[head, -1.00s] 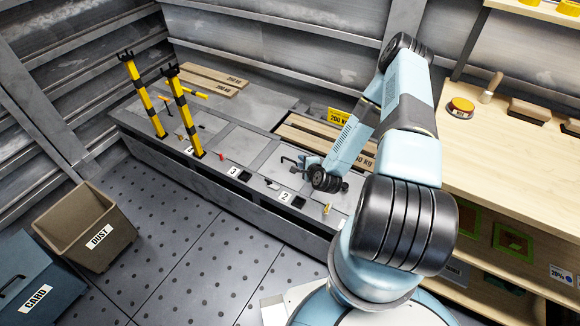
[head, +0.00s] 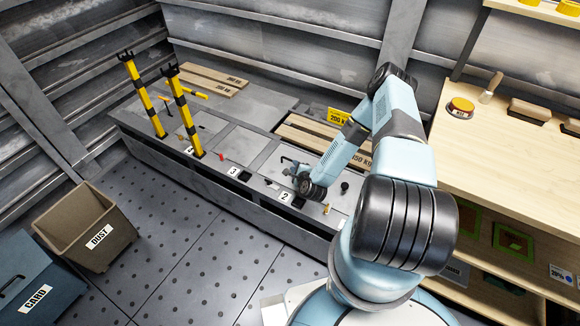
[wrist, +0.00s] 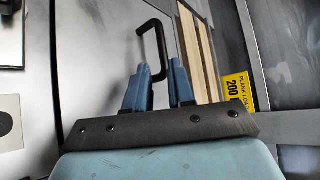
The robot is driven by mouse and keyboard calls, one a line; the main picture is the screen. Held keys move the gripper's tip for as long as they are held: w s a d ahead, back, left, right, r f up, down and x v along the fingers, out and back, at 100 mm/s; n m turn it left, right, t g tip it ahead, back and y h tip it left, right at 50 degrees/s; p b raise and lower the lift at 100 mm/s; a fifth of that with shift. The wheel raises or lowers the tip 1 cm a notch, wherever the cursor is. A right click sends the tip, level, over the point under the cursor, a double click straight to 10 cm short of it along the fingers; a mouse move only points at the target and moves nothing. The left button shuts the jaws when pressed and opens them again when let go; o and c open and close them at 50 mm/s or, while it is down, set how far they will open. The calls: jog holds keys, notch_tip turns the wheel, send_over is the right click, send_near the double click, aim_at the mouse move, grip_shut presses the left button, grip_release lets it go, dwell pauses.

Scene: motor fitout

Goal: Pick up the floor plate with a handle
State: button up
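The floor plate (wrist: 95,65) is a flat grey metal panel in the wrist view, with a black bent-bar handle (wrist: 153,35) standing on it. My gripper (wrist: 158,85) is open, its two blue fingers apart near the handle's lower end. The handle's lower part is partly hidden by the fingers, and I cannot tell whether they touch it. In the head view my gripper (head: 293,168) is low over the raised grey deck, near the number 2 label, and hides part of the plate there.
Yellow-black posts (head: 184,112) stand on the deck at left. Planks (head: 300,135) and a yellow load sign (head: 338,117) lie behind my gripper. A wooden workbench (head: 500,160) is at right. A dust bin (head: 85,228) and a card bin (head: 38,280) stand at lower left on open floor.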

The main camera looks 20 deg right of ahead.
aim_at(289, 163)
jog(key=shift+x, duration=3.05)
jog(key=shift+r, duration=0.15)
jog(key=shift+c, duration=0.2)
grip_shut()
